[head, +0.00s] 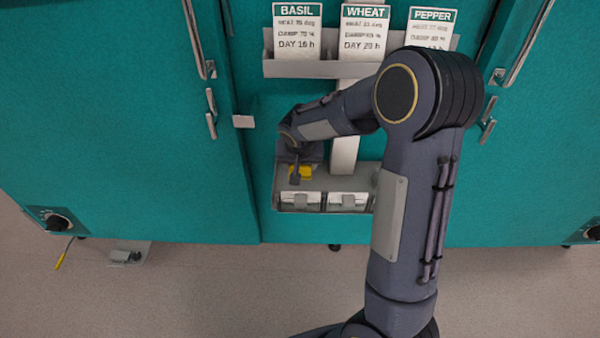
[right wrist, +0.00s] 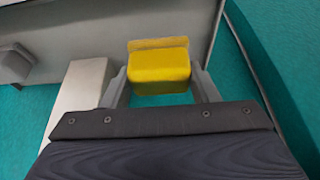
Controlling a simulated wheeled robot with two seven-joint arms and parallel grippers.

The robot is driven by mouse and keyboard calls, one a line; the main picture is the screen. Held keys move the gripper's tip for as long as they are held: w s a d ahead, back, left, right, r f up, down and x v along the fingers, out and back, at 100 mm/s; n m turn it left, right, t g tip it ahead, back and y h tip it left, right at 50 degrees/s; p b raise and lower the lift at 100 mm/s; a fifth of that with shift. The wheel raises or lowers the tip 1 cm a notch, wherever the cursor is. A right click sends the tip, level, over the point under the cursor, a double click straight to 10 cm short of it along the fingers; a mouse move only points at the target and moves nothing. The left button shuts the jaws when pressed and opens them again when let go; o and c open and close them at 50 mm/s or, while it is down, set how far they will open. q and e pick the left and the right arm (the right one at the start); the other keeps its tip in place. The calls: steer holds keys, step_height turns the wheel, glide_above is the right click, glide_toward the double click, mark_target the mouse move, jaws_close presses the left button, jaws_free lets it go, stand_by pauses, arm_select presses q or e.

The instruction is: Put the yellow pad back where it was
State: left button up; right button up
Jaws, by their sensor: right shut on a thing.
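The yellow pad (head: 301,171) is at the left end of a grey tray (head: 283,188) on the front of the teal chambers. My right gripper (head: 297,167) reaches down to it there. In the right wrist view, the yellow pad (right wrist: 160,68) sits between the two fingers of my right gripper (right wrist: 162,85), which are shut on it. The pad is close to the grey tray wall (right wrist: 105,20); I cannot tell whether it rests on the tray. My left gripper is not in view.
White boxes (head: 300,201) stand at the tray's front. Above is a rack (head: 310,69) with BASIL, WHEAT and PEPPER cards. Door handles (head: 211,112) stick out at both sides. A dark knob (head: 57,222) is at lower left, and a small grey item (head: 127,257) is below.

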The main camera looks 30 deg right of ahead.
steer(key=shift+w+d+f, duration=0.2)
steer(key=shift+w+f, duration=0.1)
steer(key=shift+f, duration=0.15)
steer(key=shift+w+d+f, duration=0.15)
steer(key=shift+w+f, duration=0.1)
steer(key=shift+f, duration=0.15)
step_height(320, 180, down, 3)
steer(key=shift+w+f+b, duration=0.15)
steer(key=shift+f+b, duration=0.05)
steer(key=shift+b, duration=0.25)
steer(key=shift+c, duration=0.3)
steer(key=o, duration=1.2)
steer(key=shift+c, duration=0.2)
steer(key=p+v, duration=0.2)
steer(key=v, duration=1)
steer(key=s+a+r+n+y, duration=0.1)
steer(key=s+a+r+y, duration=0.1)
steer(key=s, duration=0.6)
steer(key=s+a+r+n+t+y, duration=0.1)
steer(key=s+a, duration=0.3)
steer(key=s, duration=0.4)
steer(key=s+a+r+n+y, duration=0.2)
steer(key=s+a+y, duration=0.1)
steer(key=s, duration=0.6)
steer(key=shift+r+n+t, duration=0.4)
